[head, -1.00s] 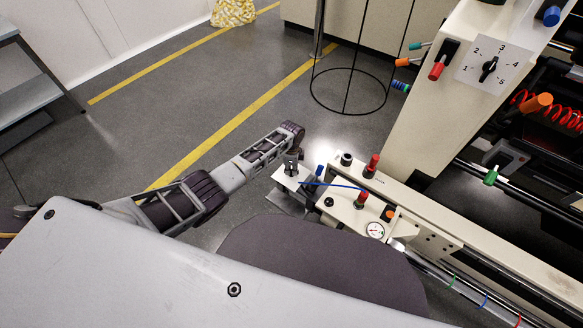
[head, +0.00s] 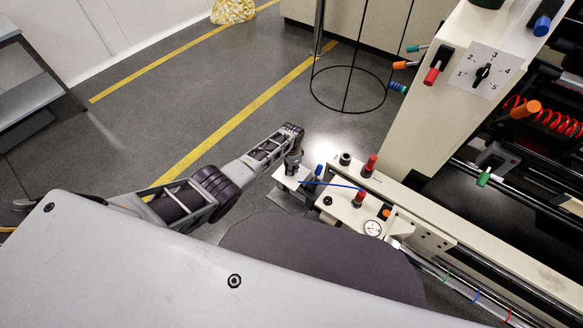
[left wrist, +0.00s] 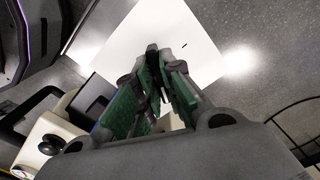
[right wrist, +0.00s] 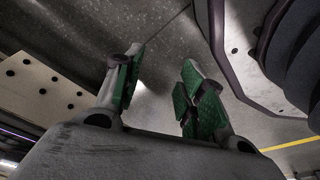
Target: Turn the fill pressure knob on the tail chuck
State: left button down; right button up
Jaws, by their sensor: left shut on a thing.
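The tail chuck (head: 340,205) is a cream block with a pale plate (head: 287,181) at its left end. My left gripper (head: 292,168) comes down over this plate. In the left wrist view my left gripper (left wrist: 163,85) has its green-padded fingers close together on a small dark knob, mostly hidden between them, with the white plate (left wrist: 185,45) behind. I take it for the fill pressure knob; its pointer and setting cannot be seen. A round white gauge (head: 373,228) sits on the chuck's near side. My right gripper (right wrist: 160,78) is open and empty, above the floor.
A red-topped fitting (head: 359,198), another red knob (head: 369,164) and a blue hose (head: 335,185) are close to the left gripper's right. A numbered selector dial (head: 482,72) is on the upright column. A black wire stand (head: 348,90) stands behind.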

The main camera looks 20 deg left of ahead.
pick_arm(q)
jog(key=shift+n+p, duration=0.35)
jog(key=shift+n, duration=0.85)
jog(key=shift+n+p, duration=0.3)
jog(key=shift+n, duration=1)
pick_arm(e)
jog(key=shift+s+d+f, duration=0.5)
jog(key=shift+s+f, duration=0.05)
jog(key=shift+f, duration=0.25)
jog(key=shift+s+d+f, duration=0.45)
jog(key=shift+s+f, duration=0.1)
jog(key=shift+f, duration=0.25)
jog(key=shift+s+f, duration=0.1)
pick_arm(q)
jog(key=c, duration=1.5)
grip_release()
jog(key=shift+c, duration=0.2)
jog(key=shift+r, duration=0.25)
notch_tip(320, 180, up, 12)
jog(key=shift+f, duration=0.25)
